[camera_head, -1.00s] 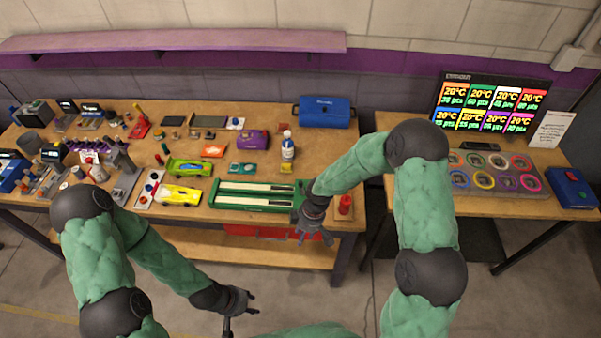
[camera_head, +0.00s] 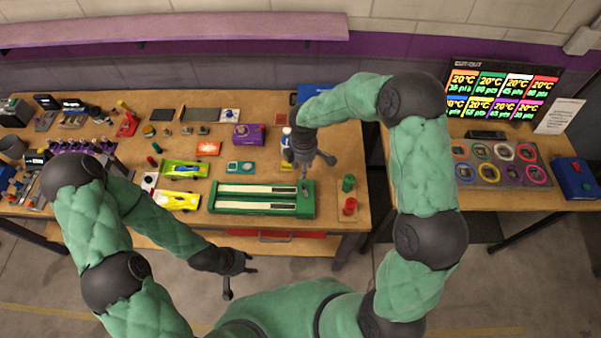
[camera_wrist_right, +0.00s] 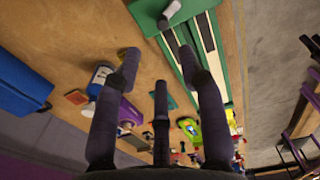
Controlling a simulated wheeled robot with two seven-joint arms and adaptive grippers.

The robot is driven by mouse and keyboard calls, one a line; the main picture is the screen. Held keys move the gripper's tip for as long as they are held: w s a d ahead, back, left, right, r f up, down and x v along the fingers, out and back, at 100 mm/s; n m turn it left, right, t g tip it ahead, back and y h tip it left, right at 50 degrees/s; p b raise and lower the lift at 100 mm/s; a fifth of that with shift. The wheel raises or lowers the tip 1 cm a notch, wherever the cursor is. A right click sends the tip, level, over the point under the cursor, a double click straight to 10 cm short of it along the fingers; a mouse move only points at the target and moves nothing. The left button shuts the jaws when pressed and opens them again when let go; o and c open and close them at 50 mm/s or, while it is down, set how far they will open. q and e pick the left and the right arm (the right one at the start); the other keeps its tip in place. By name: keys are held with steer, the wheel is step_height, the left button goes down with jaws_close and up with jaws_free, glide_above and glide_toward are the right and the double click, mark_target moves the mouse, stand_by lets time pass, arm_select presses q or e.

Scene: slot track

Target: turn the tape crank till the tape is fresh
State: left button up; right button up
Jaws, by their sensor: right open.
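The tape unit (camera_head: 262,209) is a long green box with two pale tape strips, lying along the front of the bench; it also shows in the right wrist view (camera_wrist_right: 222,60). A small grey crank (camera_head: 304,187) stands at its right end; in the right wrist view its pale grip (camera_wrist_right: 169,13) stands out at the top. My right gripper (camera_head: 312,168) is open and empty above and just behind that end, apart from the crank. My left gripper (camera_head: 241,284) hangs in front of the bench, fingers spread, with nothing seen in it.
Green (camera_head: 348,183) and red (camera_head: 350,206) cylinders stand right of the unit. A yellow car (camera_head: 177,201) and a green car (camera_head: 186,169) lie to its left. A screen (camera_head: 502,95) is at the right.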

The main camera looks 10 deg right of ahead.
mark_target(303, 184)
steer(key=f, duration=1)
steer(key=shift+s+f, duration=0.2)
steer(key=shift+s, duration=0.05)
jaws_close()
